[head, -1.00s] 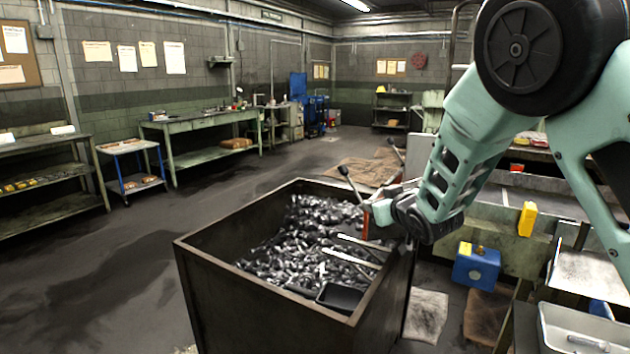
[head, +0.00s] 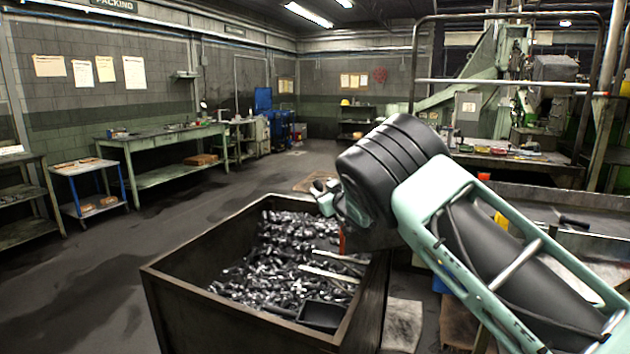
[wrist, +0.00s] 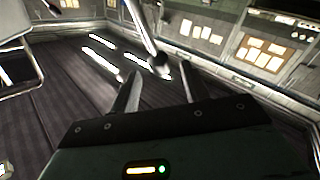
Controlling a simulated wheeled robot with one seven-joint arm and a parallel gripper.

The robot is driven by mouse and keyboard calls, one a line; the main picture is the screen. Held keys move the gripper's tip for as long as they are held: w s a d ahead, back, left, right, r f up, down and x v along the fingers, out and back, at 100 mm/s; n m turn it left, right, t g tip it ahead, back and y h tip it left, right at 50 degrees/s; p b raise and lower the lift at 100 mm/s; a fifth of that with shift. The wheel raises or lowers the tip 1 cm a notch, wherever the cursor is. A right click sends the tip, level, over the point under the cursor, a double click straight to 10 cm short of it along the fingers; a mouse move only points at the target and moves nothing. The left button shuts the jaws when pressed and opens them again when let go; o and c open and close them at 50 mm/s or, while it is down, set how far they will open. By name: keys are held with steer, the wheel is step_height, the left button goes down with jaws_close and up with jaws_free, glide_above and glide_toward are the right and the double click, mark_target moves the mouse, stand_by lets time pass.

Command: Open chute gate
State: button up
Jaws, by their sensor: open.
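My gripper (wrist: 160,88) is open in the wrist view, its two fingers apart. A metal lever rod with a dark rounded knob (wrist: 158,65) comes down from the top of that view. Its knob end appears between the fingertips or just beyond them. I cannot tell whether it touches a finger. In the head view my arm reaches over the right rim of a dark steel bin (head: 190,300) full of bolts (head: 285,255). My gripper end (head: 325,192) is small there and mostly behind my arm. The chute gate itself is not clearly seen; my arm hides that area.
A black scoop (head: 322,315) and pale bars lie on the bolts. A green workbench (head: 175,137) and a small blue-legged table (head: 85,167) stand at left. A pipe frame (head: 412,70) and machinery are at right. The floor left of the bin is free.

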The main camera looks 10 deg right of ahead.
mark_target(315, 183)
steer(key=shift+p+x, duration=0.55)
steer(key=shift+x, duration=2.65)
jaws_close()
